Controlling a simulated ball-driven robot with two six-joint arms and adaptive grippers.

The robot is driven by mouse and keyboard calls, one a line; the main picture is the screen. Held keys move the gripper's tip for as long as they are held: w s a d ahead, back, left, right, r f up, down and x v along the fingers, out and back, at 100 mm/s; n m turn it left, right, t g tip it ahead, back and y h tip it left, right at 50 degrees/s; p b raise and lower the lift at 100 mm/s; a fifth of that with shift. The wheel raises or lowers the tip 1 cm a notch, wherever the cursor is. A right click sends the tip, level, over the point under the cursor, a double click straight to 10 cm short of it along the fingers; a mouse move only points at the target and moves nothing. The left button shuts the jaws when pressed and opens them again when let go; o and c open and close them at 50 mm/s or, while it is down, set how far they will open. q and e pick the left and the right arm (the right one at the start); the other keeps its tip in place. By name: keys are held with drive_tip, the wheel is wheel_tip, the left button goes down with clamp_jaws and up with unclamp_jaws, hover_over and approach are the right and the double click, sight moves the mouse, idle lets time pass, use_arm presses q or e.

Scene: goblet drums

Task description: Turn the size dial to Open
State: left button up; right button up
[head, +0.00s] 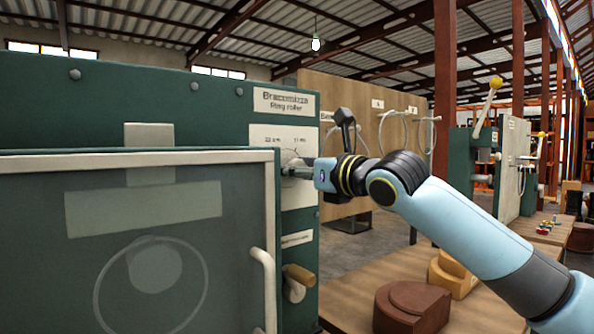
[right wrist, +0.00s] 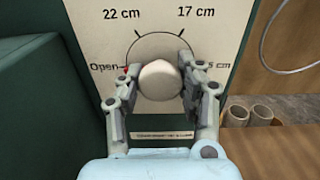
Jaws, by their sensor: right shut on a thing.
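The size dial is a round pale knob (right wrist: 160,82) on a white plate (right wrist: 88,15) marked Open, 22 cm, 17 cm and a partly hidden label ending in 5 cm. A small red mark (right wrist: 126,69) shows beside the word Open, at the left end of the arc. My right gripper (right wrist: 158,92) is shut on the knob, one finger on each side. In the head view the right gripper (head: 298,172) reaches the plate (head: 270,137) from the right and hides most of the knob. My left gripper is out of view.
The green ring roller (head: 130,100) has a framed front guard (head: 150,157) with a pale handle (head: 264,275). A wooden-grip lever (head: 298,275) sticks out below the dial. Brown and yellow wooden blocks (head: 410,308) stand on the bench at right.

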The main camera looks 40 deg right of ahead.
drive_tip(key=o, duration=0.9)
drive_tip(key=shift+f, duration=0.25)
drive_tip(key=o, duration=0.3)
drive_tip(key=shift+r, duration=0.2)
drive_tip(key=s, duration=0.7)
drive_tip(key=shift+s+d, duration=0.25)
drive_tip(key=shift+d, duration=0.05)
drive_tip(key=shift+f, duration=0.15)
